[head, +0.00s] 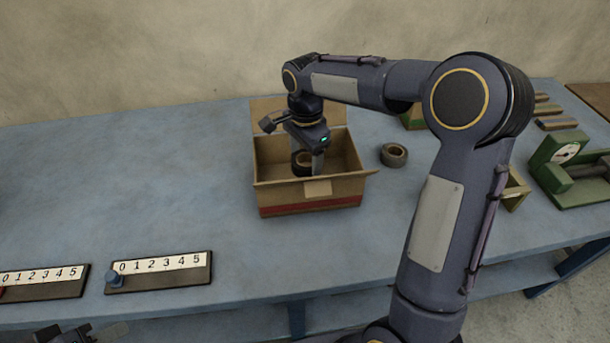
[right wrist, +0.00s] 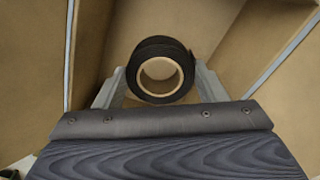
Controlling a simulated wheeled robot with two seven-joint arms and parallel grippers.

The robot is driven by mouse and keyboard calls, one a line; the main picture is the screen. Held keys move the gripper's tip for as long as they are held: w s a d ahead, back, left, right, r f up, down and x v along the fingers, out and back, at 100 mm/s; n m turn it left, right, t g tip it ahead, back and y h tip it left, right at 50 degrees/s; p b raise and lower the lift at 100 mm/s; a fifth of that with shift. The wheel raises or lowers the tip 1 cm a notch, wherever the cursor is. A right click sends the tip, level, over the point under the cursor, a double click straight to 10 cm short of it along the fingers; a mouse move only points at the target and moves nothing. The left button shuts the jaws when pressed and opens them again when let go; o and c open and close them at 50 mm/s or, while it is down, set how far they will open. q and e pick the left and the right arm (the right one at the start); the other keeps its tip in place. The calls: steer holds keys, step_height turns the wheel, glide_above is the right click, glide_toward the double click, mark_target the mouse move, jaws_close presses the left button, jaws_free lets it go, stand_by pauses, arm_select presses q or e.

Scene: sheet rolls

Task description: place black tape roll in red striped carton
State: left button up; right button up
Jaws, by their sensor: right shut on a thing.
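The red striped carton (head: 312,208) stands open on the blue table, with its flaps folded out and a red band along its lower front. My right gripper (head: 305,166) reaches down into it and is shut on the black tape roll (head: 301,168). In the right wrist view the black tape roll (right wrist: 148,55) sits between the two fingers, its pale core facing the camera, with carton walls around it. Whether the roll touches the carton floor I cannot tell. Part of my left gripper (head: 90,335) shows at the bottom left edge; its jaws are unclear.
A grey-brown tape roll (head: 394,155) lies on the table right of the carton. Two number boards (head: 160,271) lie at the front left. A green device (head: 570,165) stands at the far right. The table left of the carton is clear.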

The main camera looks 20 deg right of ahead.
mark_target(306, 172)
step_height(306, 172, down, 6)
steer(key=shift+r, duration=0.15)
stand_by(0.3)
steer(key=shift+f+b, duration=0.2)
steer(key=shift+b, duration=0.15)
steer(key=o, duration=1)
steer(key=shift+r, duration=0.1)
steer(key=shift+r, duration=0.25)
step_height(306, 172, up, 12)
steer(key=shift+f+p, duration=0.1)
steer(key=shift+p, duration=0.65)
